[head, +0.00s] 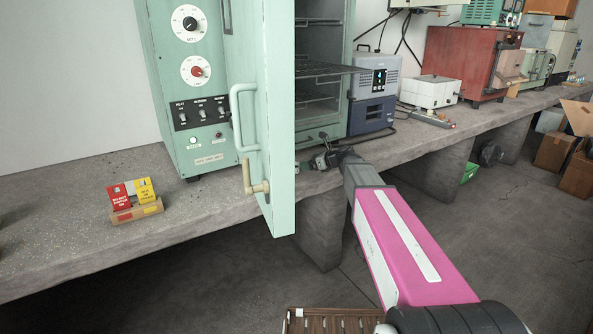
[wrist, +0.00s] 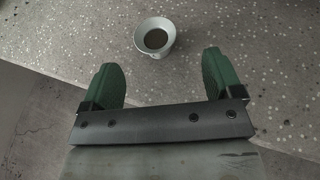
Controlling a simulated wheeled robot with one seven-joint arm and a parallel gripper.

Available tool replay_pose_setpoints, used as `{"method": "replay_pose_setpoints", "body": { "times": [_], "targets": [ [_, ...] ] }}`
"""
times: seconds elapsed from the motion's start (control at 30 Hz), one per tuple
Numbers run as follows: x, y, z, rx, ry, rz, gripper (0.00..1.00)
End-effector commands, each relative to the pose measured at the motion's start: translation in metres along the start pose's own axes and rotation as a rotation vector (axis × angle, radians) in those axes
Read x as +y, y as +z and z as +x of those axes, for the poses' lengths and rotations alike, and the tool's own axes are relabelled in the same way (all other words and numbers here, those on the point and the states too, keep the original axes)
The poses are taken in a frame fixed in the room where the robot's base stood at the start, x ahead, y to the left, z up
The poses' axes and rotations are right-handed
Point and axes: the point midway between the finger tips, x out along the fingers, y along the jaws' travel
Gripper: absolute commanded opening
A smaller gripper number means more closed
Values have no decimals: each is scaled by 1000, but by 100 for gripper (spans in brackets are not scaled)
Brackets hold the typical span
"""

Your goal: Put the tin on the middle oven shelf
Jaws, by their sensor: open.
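In the wrist view a small pale round tin (wrist: 168,47) with dark contents stands upright on the speckled bench. My gripper (wrist: 160,68) is open with its green fingers spread. The tin lies just beyond the fingertips, roughly centred between them and not held. In the head view my gripper (head: 313,164) is low by the bench edge, partly behind the open door, and the tin cannot be seen there. The pale green oven (head: 190,90) stands open. Its middle wire shelf (head: 330,70) juts out of the chamber and looks bare where visible.
The open oven door (head: 270,110) stands out past the bench edge and hides part of the chamber. A grey-blue unit (head: 373,95) stands close right of the oven. A slatted wooden surface (head: 335,322) is below.

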Motion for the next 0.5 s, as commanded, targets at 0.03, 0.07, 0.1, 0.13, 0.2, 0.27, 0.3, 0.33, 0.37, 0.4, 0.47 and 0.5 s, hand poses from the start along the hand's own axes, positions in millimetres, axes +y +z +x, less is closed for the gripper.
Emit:
{"method": "replay_pose_setpoints", "body": {
  "times": [0.03, 0.07, 0.1, 0.13, 0.2, 0.27, 0.3, 0.33, 0.37, 0.4, 0.47, 0.5],
  "targets": [
    [-2, 0, 10, 0, 1, 0, 86],
    [-2, 0, 14, 0, 0, -1, 86],
    [-2, 0, 19, 0, 0, -1, 86],
    [-1, 0, 21, 0, 0, -1, 86],
    [0, 0, 25, 0, 0, -2, 86],
    [0, -1, 27, 0, 0, -2, 86],
    [1, -1, 30, 0, 0, -2, 86],
    [2, -2, 32, 0, 0, -2, 86],
    [2, -3, 35, 1, 0, -2, 86],
    [3, -4, 39, 1, 0, -2, 86],
    [5, -6, 48, 1, 0, -2, 86],
    [6, -8, 54, 1, 1, -2, 86]
  ]
}}
